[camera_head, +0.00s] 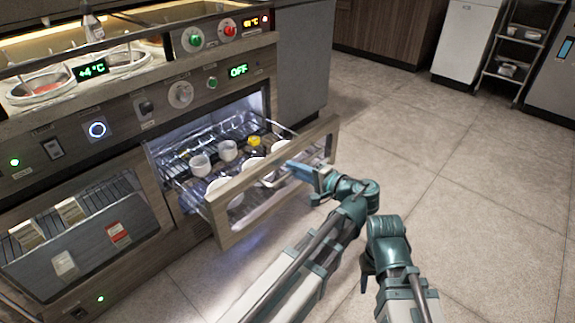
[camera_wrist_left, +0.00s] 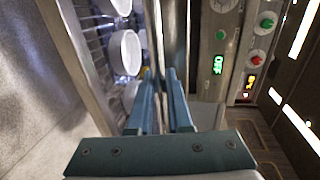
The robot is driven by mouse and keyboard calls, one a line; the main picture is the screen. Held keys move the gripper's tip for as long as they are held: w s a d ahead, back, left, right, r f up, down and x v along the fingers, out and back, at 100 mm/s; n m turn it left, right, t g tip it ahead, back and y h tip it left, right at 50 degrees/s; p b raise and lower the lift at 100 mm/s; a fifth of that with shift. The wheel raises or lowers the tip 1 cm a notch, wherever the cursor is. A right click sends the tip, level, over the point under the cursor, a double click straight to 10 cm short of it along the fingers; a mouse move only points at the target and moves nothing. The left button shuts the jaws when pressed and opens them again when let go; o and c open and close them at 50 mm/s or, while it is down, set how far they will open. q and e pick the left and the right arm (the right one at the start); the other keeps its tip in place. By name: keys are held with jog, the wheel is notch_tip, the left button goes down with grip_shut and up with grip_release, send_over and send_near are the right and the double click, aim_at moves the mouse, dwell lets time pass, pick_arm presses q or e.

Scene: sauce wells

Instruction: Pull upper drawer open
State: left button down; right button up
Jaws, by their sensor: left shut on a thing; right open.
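The upper drawer (camera_head: 268,206), with a wooden front and wire rack sides, stands pulled out from the counter. Inside are several white cups (camera_head: 200,164) and a yellow-capped bottle (camera_head: 254,144). My left gripper (camera_head: 304,172) is at the right part of the drawer front. White cups (camera_wrist_left: 124,52) and the drawer's wooden front (camera_wrist_left: 78,62) show there too. My right gripper (camera_head: 366,268) is open, low in front of the drawer and apart from it.
The control panel (camera_head: 160,102) with knobs and a green OFF display is above the drawer. Sauce wells (camera_head: 45,88) are on top. Open tiled floor (camera_head: 440,170) lies to the right, with a shelf rack (camera_head: 520,55) behind.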

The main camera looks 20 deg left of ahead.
pick_arm(q)
jog(key=shift+d, duration=0.1)
dwell(0.3)
jog(key=c, duration=0.9)
grip_release()
jog(key=shift+o, duration=0.2)
pick_arm(e)
jog(key=shift+d, duration=0.1)
